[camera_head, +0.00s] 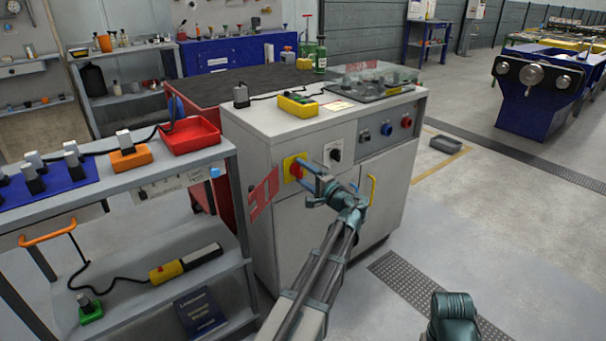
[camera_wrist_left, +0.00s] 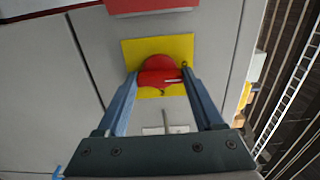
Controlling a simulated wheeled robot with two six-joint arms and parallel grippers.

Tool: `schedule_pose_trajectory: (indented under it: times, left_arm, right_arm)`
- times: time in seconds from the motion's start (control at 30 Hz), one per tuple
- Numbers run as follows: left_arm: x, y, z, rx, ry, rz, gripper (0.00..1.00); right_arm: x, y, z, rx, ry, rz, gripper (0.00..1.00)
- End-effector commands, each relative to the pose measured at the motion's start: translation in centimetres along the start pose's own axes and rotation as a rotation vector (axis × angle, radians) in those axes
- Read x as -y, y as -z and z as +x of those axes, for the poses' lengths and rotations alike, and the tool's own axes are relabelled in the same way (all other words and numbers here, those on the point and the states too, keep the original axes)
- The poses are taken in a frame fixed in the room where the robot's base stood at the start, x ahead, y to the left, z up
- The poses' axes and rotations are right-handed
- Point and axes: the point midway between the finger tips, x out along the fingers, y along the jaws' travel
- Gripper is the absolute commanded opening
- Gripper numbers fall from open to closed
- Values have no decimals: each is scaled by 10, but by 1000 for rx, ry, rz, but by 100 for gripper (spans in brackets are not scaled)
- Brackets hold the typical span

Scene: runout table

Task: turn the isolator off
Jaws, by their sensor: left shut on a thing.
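The isolator is a red rotary handle (camera_head: 296,173) on a yellow square plate (camera_head: 289,163), on the front of the grey cabinet. In the left wrist view the red handle (camera_wrist_left: 160,77) lies across the picture in front of the yellow plate (camera_wrist_left: 135,48). My left gripper (camera_head: 305,172) is at the plate, and its two blue fingers stand on either side of the handle. In the left wrist view the gripper (camera_wrist_left: 160,74) is shut on the handle. Part of my right arm shows at the bottom of the head view, but its gripper does not.
A black selector knob (camera_head: 335,155) on a white plate sits just right of the isolator. A red tag (camera_head: 264,194) is left of it. A yellow handle (camera_head: 372,190) is on the cabinet door. A shelf unit with a red tray (camera_head: 190,135) stands close at left. Floor at right is mostly clear.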

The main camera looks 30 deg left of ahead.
Motion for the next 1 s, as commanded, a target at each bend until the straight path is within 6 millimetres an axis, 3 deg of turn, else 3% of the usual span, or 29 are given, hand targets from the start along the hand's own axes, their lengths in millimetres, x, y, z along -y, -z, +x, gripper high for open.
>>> schedule_pose_trajectory:
  times: [0.1, 0.13, 0.27, 0.67, 1.0]
  left_arm:
    - [-1, -1, -1, 1, -4, -1, 13]
    - [-1, -1, -1, 1, -4, -1, 74]
    - [-1, -1, -1, 1, -3, 0, 98]
    - [0, 0, -8, -2, -1, 1, 99]
    - [0, -1, -77, -4, -1, 1, 99]
  right_arm:
    - [0, 0, 0, 0, 0, 0, 50]
    - [0, 0, 0, 0, 0, 0, 50]
    - [0, 0, 0, 0, 0, 0, 50]
    - [0, 0, 0, 0, 0, 0, 50]
    - [0, 0, 0, 0, 0, 0, 50]
